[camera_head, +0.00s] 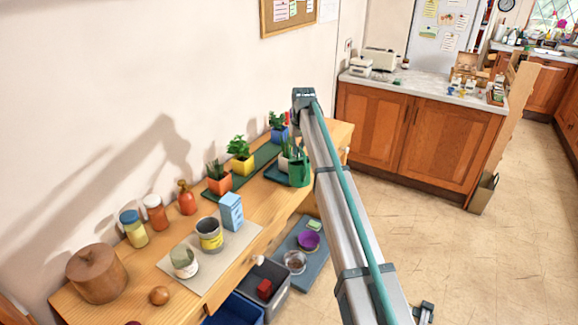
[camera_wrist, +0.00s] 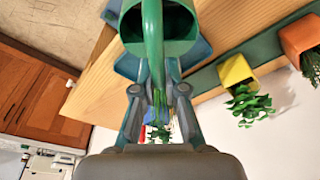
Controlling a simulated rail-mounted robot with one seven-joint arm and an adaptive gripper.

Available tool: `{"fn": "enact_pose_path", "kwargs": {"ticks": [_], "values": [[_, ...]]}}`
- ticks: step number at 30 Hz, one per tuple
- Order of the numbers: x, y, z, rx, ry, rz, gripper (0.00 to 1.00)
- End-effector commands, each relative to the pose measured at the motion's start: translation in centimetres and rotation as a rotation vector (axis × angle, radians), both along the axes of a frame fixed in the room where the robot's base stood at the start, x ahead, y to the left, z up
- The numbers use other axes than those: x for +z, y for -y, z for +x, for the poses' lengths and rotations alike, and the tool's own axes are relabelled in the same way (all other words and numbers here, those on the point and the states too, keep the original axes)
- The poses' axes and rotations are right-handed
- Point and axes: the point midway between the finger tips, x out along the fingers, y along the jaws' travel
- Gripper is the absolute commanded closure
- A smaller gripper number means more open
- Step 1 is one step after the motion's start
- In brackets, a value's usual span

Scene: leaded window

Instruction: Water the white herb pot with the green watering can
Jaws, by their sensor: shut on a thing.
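The green watering can (camera_head: 299,173) is at the front edge of the wooden table, over or on a blue mat (camera_head: 274,174); I cannot tell if it touches. In the wrist view the can (camera_wrist: 128,27) is upper middle, its handle running down between my fingers. My gripper (camera_wrist: 158,95) is shut on that handle. In the head view my arm hides the gripper. The white herb pot (camera_head: 284,163) stands just left of the can, partly hidden by it, with green leaves above. I cannot make out the white pot in the wrist view.
A blue pot (camera_head: 279,134), a yellow pot (camera_head: 242,164) and an orange pot (camera_head: 220,183) stand on a green strip nearby. A blue-white carton (camera_head: 231,211) and a tin (camera_head: 210,235) stand further left. Bins and a floor mat lie below the table's front.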

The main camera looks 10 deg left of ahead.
Motion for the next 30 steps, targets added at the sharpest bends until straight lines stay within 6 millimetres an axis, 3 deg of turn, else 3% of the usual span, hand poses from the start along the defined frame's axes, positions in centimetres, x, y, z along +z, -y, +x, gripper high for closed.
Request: {"fn": "enact_pose_path", "kwargs": {"ticks": [8, 30], "values": [[0.6, 0.0, 0.0, 0.0, 0.0, 0.0, 1.0], [6.1, 0.0, 0.0, 0.0, -0.001, 0.0, 1.0]]}}
